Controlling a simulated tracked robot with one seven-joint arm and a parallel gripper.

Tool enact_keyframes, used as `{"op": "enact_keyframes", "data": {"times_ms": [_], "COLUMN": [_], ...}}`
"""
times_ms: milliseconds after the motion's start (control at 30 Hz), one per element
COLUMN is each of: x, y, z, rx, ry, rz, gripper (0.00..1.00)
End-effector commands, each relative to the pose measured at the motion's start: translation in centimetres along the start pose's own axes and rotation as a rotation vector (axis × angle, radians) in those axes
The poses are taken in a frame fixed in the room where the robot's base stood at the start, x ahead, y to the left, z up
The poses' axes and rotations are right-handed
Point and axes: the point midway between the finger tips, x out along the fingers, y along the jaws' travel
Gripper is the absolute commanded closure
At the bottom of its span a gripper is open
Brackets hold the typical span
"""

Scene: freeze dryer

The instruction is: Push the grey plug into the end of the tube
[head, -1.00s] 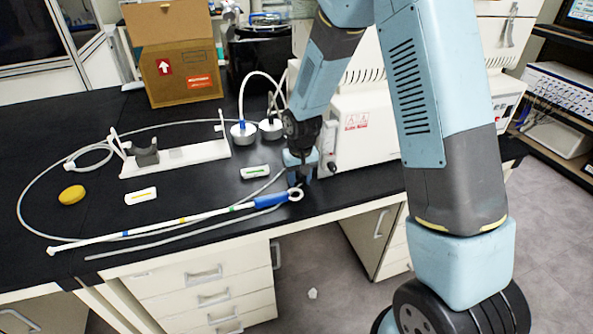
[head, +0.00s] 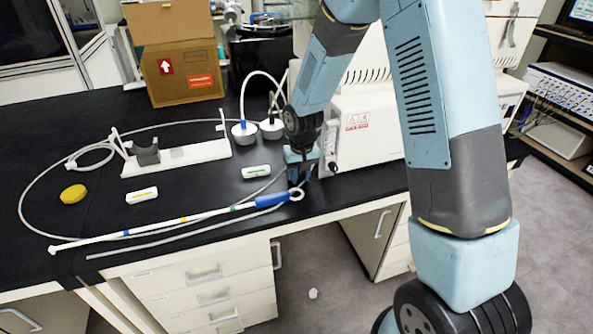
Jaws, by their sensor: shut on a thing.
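My gripper (head: 299,180) is low over the front right of the black bench, close to the ring end of the blue-handled rod. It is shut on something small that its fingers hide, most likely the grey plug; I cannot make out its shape. A thin grey tube (head: 150,244) lies along the front of the bench, loops around the left side and runs back behind. One of its ends lies at the front left. Another stretch of tube reaches toward my gripper. Whether the plug touches a tube end is too small to tell.
A white rod with coloured bands and a blue handle (head: 271,200) lies in front of my gripper. The white machine (head: 365,125) stands close on the right.

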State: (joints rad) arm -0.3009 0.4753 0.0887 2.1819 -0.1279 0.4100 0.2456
Motion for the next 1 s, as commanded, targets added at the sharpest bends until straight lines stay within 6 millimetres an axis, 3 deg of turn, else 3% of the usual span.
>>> {"op": "enact_keyframes", "data": {"times_ms": [600,1000], "x": [-4.7,-4.8], "y": [0.0,0.0], "z": [-0.3,-0.3], "rx": [0.002,0.001], "ry": [0.000,-0.001], "rz": [0.000,0.000], "gripper": [1.00,1.00]}}
